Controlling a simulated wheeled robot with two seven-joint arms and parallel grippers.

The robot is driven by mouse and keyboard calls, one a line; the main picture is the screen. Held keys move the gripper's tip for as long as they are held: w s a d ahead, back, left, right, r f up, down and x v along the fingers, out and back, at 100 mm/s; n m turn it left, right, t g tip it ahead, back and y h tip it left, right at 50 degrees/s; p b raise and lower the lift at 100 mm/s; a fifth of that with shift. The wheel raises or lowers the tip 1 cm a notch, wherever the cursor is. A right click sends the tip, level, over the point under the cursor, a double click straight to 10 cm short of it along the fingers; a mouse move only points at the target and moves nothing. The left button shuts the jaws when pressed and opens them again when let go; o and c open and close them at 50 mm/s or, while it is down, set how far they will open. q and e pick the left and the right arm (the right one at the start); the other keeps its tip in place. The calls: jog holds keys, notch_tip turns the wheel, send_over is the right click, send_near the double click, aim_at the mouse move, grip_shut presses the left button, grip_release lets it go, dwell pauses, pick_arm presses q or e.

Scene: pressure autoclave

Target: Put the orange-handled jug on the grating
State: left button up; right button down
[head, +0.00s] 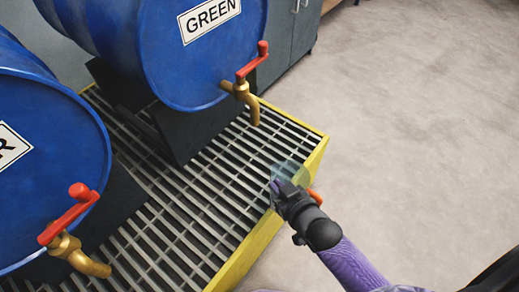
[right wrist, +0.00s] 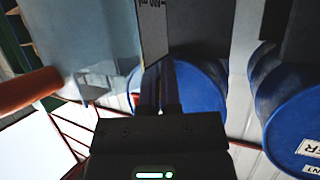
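The orange-handled jug (head: 288,170) is clear and pale in the head view, in front of the grating's right edge. Its orange handle (head: 315,197) shows just right of my right gripper (head: 280,188). In the right wrist view the clear jug wall (right wrist: 90,40) fills the upper left, with the orange handle (right wrist: 28,90) at the left edge. My right gripper (right wrist: 160,95) has its fingers close together, seemingly on the jug's wall below a printed scale. The grating (head: 190,225) has grey bars and a yellow frame. I cannot tell the jug's height above it. My left gripper is not in view.
Two blue drums (head: 205,60) (head: 45,150) lie on dark stands over the grating. Their brass taps (head: 242,95) (head: 78,255) have red handles and stick out over the bars. Grey cabinets (head: 290,40) stand behind. The floor at right is clear.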

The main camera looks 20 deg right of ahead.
jog(key=r+b+x, duration=0.1)
jog(key=b+x, duration=0.4)
jog(key=x, duration=0.3)
jog(key=w+r+b+x, duration=0.1)
jog(key=r+b+x, duration=0.1)
jog(key=b+x, duration=0.4)
jog(key=w+a, duration=0.1)
jog(key=w, duration=0.2)
jog(key=shift+f+b, duration=0.3)
jog(key=shift+f, duration=0.05)
jog(key=c, duration=1.2)
grip_release()
jog(key=shift+w+a+f, duration=0.15)
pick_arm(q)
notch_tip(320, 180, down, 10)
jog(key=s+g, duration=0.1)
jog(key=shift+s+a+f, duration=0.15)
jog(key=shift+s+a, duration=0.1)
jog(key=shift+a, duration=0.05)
pick_arm(e)
jog(key=o, duration=0.4)
